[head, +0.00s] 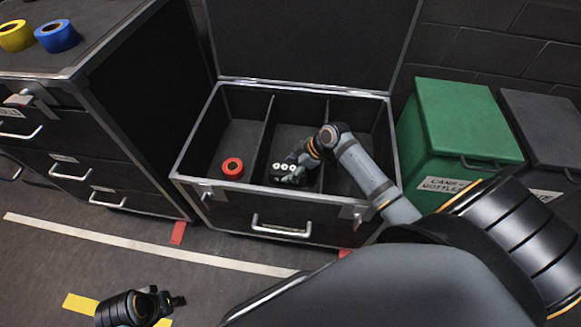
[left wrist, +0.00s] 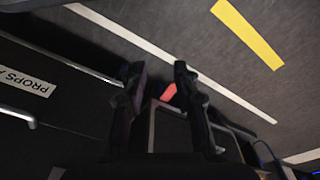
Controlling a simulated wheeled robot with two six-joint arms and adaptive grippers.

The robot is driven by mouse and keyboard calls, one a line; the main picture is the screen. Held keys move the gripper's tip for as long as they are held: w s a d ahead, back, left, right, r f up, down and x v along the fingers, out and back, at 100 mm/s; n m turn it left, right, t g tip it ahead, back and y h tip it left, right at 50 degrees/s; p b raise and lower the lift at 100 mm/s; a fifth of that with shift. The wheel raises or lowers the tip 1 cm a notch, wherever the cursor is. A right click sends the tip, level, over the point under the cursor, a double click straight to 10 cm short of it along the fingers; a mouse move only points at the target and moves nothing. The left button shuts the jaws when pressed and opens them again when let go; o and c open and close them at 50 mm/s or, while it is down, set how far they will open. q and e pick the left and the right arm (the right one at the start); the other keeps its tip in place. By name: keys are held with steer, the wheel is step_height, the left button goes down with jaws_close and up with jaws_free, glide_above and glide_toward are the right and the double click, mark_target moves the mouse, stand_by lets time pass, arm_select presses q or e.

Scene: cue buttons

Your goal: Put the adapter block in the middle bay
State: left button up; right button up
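The adapter block (head: 284,168), dark with a row of pale round sockets on top, is in the middle bay of the open black case (head: 230,196). My right gripper (head: 291,177) reaches down into that bay and is right at the block. Its fingers are small and partly hidden against the dark block, so I cannot tell whether they grip it. My left gripper (head: 176,299) is low over the floor at the lower left, away from the case. In the left wrist view its two fingers (left wrist: 158,78) are apart with nothing between them.
A red tape roll (head: 232,167) lies in the left bay; the right bay is partly hidden by my arm. A drawer cabinet (head: 128,121) with yellow (head: 15,36) and blue (head: 57,36) rolls stands left. A green bin (head: 460,125) and a dark bin (head: 545,125) stand right.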

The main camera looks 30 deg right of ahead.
mark_target(290, 168)
steer(key=shift+o, duration=1.1)
steer(key=shift+s+a+f, duration=0.1)
steer(key=shift+s+f, duration=0.25)
steer(key=shift+f, duration=0.2)
arm_select(q)
steer(key=shift+s+f, duration=0.1)
arm_select(e)
steer(key=shift+r, duration=0.35)
steer(key=v, duration=0.1)
steer(key=p+v, duration=0.1)
steer(key=v, duration=0.1)
steer(key=p+v, duration=0.1)
steer(key=v, duration=0.1)
steer(key=shift+w+r, duration=0.15)
steer(key=shift+w, duration=0.25)
arm_select(q)
steer(key=s+a+f+p, duration=0.1)
steer(key=a+f+p, duration=0.2)
steer(key=f, duration=1.2)
steer(key=shift+s+a+y, duration=0.15)
steer(key=shift+a+y, duration=0.2)
steer(key=shift+y, duration=0.05)
arm_select(e)
steer(key=shift+v, duration=3.7)
arm_select(q)
steer(key=shift+r, duration=0.1)
arm_select(e)
steer(key=shift+r, duration=0.1)
